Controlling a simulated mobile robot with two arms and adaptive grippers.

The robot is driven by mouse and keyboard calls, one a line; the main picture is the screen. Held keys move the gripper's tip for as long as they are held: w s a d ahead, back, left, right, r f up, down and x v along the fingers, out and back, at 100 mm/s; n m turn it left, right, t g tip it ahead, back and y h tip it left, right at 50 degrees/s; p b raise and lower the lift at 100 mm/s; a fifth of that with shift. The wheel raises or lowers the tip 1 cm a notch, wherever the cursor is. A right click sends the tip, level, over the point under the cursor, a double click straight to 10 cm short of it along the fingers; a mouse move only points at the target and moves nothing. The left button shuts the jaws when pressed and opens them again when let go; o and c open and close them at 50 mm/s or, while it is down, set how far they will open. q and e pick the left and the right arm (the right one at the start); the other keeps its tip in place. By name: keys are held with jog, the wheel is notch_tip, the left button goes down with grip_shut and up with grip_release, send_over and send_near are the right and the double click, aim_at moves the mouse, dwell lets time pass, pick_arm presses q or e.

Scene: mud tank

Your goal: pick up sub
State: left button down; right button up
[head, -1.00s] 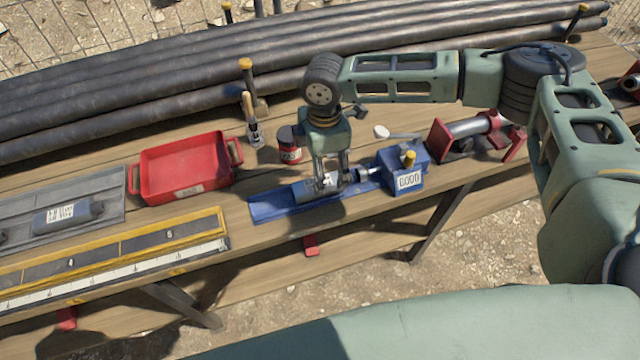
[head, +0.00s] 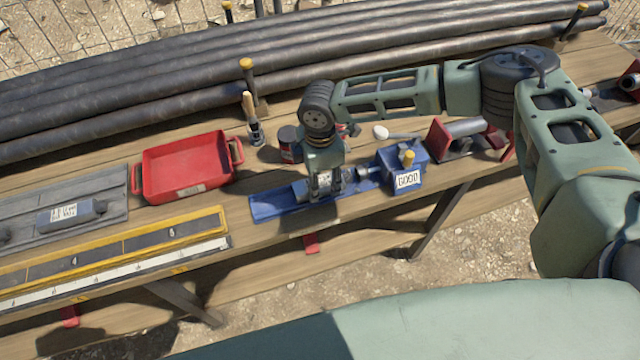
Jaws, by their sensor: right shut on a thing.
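The sub looks like a short grey cylinder (head: 302,190) with a white label, lying along a blue cradle (head: 272,207) on the wooden bench. My right gripper (head: 325,194) comes down from above and is shut on the sub near its right part. The fingers and wrist hide some of the sub. I cannot see a gap between the sub and the cradle. A blue block (head: 386,167) with a yellow knob and a label reading GOOD stands at the cradle's right end. My left gripper is not in view.
A red tray (head: 146,180) stands left of the cradle. A yellow-edged measuring board (head: 200,221) and a grey mat (head: 110,207) lie further left. A dark red-labelled tin (head: 287,143) and a brush (head: 250,112) stand behind. Long dark pipes (head: 170,95) line the back.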

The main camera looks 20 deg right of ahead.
jog(key=c, duration=0.6)
jog(key=shift+r, duration=0.2)
